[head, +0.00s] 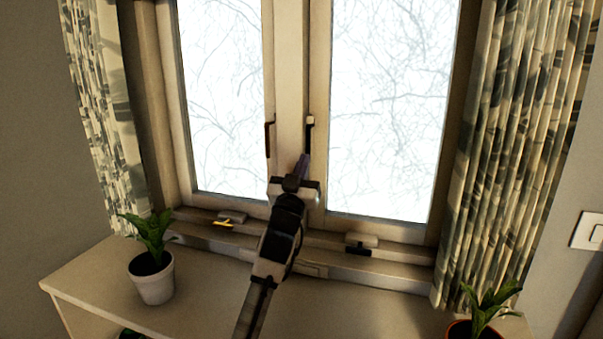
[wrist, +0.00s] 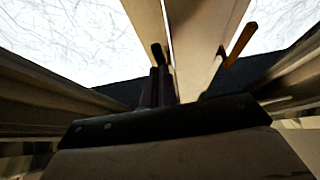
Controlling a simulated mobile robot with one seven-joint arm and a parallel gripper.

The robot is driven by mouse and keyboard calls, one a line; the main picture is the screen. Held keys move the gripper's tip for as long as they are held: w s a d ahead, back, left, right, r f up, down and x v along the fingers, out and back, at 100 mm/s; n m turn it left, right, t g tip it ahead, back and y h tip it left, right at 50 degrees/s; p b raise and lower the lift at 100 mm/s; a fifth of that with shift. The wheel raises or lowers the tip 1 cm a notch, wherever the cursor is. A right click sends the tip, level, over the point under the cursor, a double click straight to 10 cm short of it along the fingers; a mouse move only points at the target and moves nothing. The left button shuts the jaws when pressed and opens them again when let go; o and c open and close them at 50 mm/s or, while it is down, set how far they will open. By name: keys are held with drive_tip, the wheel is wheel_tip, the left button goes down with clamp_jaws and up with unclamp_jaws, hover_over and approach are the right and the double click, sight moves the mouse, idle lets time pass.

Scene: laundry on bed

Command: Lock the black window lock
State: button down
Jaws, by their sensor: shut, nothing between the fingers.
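A black window handle (head: 309,135) hangs down on the right window frame, near the middle post; it also shows in the wrist view (wrist: 157,52). A second black latch (head: 358,248) sits low on the bottom frame at the right. I cannot tell which of these is the lock. My gripper (head: 303,163) is shut and empty, pointing up just below the black handle. Its fingers (wrist: 158,88) appear close under the handle in the wrist view; contact is unclear. My arm covers part of the lower frame.
A brownish-gold handle (head: 268,138) hangs to the left, and a gold latch (head: 222,224) sits at the lower left. A potted plant (head: 153,277) stands on the shelf (head: 205,300), another (head: 484,318) at the lower right. Curtains (head: 520,140) flank the window.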

drive_tip(key=shift+w, duration=0.15)
drive_tip(key=shift+s+a+f, duration=0.15)
drive_tip(key=shift+s, duration=0.05)
drive_tip(key=b+v, duration=0.5)
drive_tip(key=v, duration=0.8)
drive_tip(key=shift+s+b, duration=0.2)
drive_tip(key=shift+b, duration=0.15)
